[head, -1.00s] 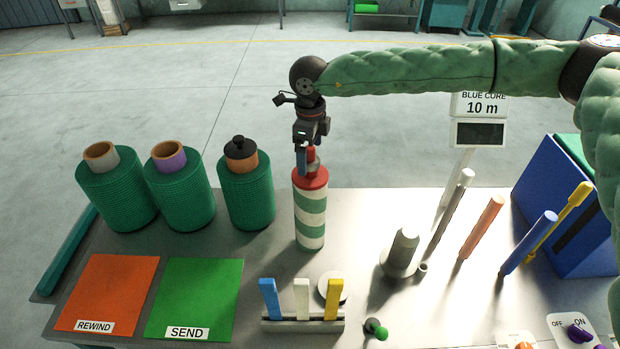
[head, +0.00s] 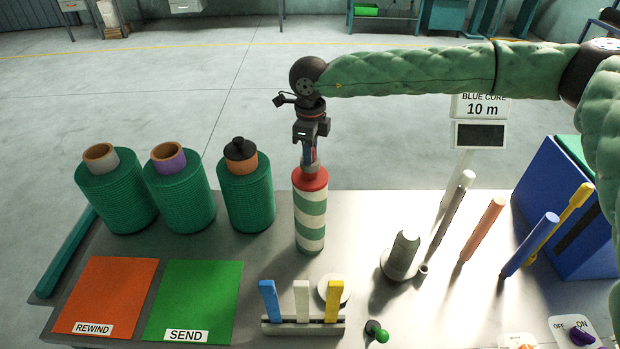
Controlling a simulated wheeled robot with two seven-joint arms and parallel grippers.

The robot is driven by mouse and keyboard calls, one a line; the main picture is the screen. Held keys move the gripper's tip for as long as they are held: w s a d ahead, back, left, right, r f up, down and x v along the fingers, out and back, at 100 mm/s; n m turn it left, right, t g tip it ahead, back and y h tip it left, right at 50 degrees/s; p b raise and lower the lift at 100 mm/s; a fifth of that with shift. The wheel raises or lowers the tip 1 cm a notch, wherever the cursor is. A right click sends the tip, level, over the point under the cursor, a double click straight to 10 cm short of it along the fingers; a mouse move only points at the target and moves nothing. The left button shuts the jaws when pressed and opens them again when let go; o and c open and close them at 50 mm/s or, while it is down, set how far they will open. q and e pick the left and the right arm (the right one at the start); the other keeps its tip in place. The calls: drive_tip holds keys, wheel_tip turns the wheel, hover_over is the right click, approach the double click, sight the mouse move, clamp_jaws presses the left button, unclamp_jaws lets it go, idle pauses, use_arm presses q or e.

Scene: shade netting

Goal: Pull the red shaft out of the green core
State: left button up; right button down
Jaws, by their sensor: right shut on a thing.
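The green-and-white striped core (head: 310,222) stands upright on the table near the middle. The red shaft's round red top (head: 310,178) sits on the core's upper end, with a narrow grey and red stub (head: 313,168) rising from it. My right gripper (head: 309,161) points straight down over the core and is shut on this stub. Its fingers hide much of the stub. The rest of the shaft is hidden inside the core. My left gripper is not in view.
Several green net rolls (head: 248,190) stand to the left. Orange REWIND (head: 108,290) and green SEND (head: 197,297) mats lie front left. A rack with blue, white and yellow tabs (head: 302,325) stands in front. Colored rods (head: 484,228) and a blue box (head: 575,215) stand to the right.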

drive_tip(key=shift+r+b, duration=0.3)
drive_tip(key=shift+r, duration=0.4)
idle(0.6)
drive_tip(key=shift+r, duration=0.25)
wheel_tip(320, 180, up, 10)
idle(2.5)
drive_tip(key=shift+r, duration=0.15)
idle(0.5)
drive_tip(key=shift+r+b, duration=0.3)
drive_tip(key=shift+r, duration=1.65)
